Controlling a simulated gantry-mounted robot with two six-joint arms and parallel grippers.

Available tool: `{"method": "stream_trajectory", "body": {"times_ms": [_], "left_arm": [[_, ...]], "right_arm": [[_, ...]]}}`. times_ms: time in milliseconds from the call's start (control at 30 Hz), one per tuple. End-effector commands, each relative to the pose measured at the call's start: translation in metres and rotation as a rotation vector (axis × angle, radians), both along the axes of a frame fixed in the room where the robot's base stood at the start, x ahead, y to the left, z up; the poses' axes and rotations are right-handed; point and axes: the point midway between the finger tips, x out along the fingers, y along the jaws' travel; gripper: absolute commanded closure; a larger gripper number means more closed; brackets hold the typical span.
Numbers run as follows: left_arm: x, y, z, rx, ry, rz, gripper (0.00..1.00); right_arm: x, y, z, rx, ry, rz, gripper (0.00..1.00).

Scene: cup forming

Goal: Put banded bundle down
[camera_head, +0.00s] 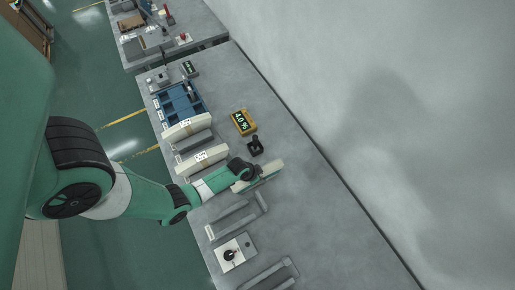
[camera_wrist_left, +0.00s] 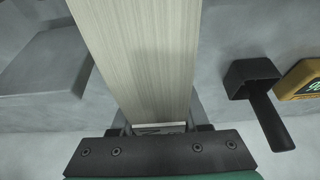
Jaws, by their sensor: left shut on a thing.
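My left gripper (camera_head: 246,178) is shut on a pale bundle (camera_head: 268,168), whose far part sticks out beyond the fingers over the grey table. In the left wrist view the bundle (camera_wrist_left: 140,50) is a long, finely striped pale block that runs up and away from the gripper (camera_wrist_left: 160,130). No band shows on the part seen there. I cannot tell whether the bundle touches the table. Two similar cream bundles with labels, one (camera_head: 187,128) and another (camera_head: 203,158), lie to the left on grey holders. My right gripper is out of view.
A yellow meter (camera_head: 242,122) reading about 4.0 % and a black handled device (camera_head: 255,146) stand close behind the gripper. An empty grey holder (camera_head: 236,214) lies in front, then a white plate with a black knob (camera_head: 230,254). A blue tray (camera_head: 182,102) is farther back.

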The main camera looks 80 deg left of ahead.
Motion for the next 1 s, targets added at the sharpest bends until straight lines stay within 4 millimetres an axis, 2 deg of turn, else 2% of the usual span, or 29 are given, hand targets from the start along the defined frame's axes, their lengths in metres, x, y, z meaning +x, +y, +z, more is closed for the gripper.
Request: {"method": "stream_trajectory", "body": {"times_ms": [767, 867, 967, 1000], "left_arm": [[0.001, 0.001, 0.002, 0.001, -0.003, 0.000, 1.00], [0.001, 0.001, 0.011, 0.002, -0.005, 0.000, 1.00], [0.001, 0.001, 0.030, 0.002, -0.006, 0.000, 1.00], [0.002, 0.001, 0.043, 0.002, -0.006, 0.000, 1.00]], "right_arm": [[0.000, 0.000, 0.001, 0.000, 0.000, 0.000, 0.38], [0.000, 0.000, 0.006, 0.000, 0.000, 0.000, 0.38], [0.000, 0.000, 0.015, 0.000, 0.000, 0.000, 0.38], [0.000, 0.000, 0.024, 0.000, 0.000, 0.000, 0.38]]}}
